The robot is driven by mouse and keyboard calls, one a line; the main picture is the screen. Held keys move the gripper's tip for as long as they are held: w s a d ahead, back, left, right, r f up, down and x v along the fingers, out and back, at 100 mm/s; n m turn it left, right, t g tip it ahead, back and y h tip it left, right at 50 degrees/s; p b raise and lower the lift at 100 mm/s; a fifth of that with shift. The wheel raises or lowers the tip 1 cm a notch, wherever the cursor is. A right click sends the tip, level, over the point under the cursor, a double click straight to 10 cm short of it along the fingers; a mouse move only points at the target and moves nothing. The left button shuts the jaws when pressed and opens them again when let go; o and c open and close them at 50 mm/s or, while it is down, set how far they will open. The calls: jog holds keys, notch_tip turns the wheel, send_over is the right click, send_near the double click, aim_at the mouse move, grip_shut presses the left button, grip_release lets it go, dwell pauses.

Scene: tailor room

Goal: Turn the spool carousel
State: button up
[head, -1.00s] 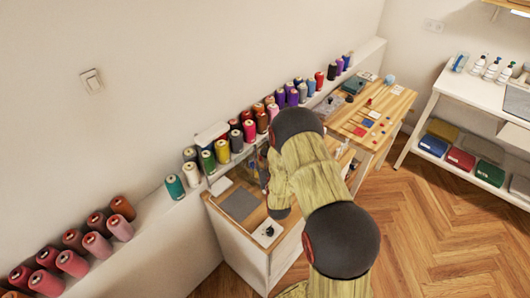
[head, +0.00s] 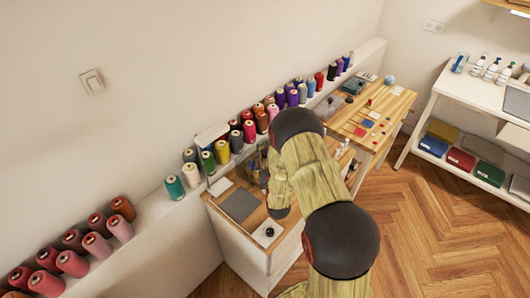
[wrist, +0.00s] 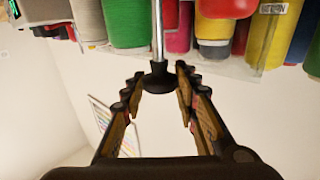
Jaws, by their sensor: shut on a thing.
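The spool carousel shows in the wrist view as a clear tier (wrist: 245,65) loaded with colored spools, including a green spool (wrist: 125,22) and a yellow one. A metal rod (wrist: 158,30) runs from it to a black knob (wrist: 158,78). My gripper (wrist: 160,80) has its fingertips on either side of this knob and is shut on it. In the head view my arm covers the gripper and most of the carousel, which stands on the wooden-topped cabinet (head: 214,196).
A ledge along the wall holds many thread cones, with pink ones (head: 72,263) at the left. A grey mat (head: 239,205) lies on the cabinet top. A wooden table (head: 392,105) with small items stands beyond. Open floor (head: 440,220) lies to the right.

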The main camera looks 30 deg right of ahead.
grip_shut()
jog(key=shift+d, duration=0.1)
jog(key=shift+d+n+t+y+b, duration=0.1)
jog(key=shift+n+t+y+b, duration=0.2)
jog(key=shift+n+y+b, duration=0.45)
jog(key=shift+w+r+n+y+b, duration=0.1)
jog(key=shift+n+y+b, duration=0.6)
jog(key=shift+y, duration=0.8)
jog(key=shift+r+n+y+b, duration=0.1)
jog(key=shift+n+y+b, duration=0.3)
jog(key=shift+n+y, duration=0.8)
jog(key=shift+m+y, duration=0.25)
jog(key=o, duration=0.9)
grip_release()
jog(key=shift+a+f, duration=0.1)
jog(key=shift+a, duration=0.1)
jog(key=shift+o, duration=0.6)
jog(key=shift+f, duration=0.1)
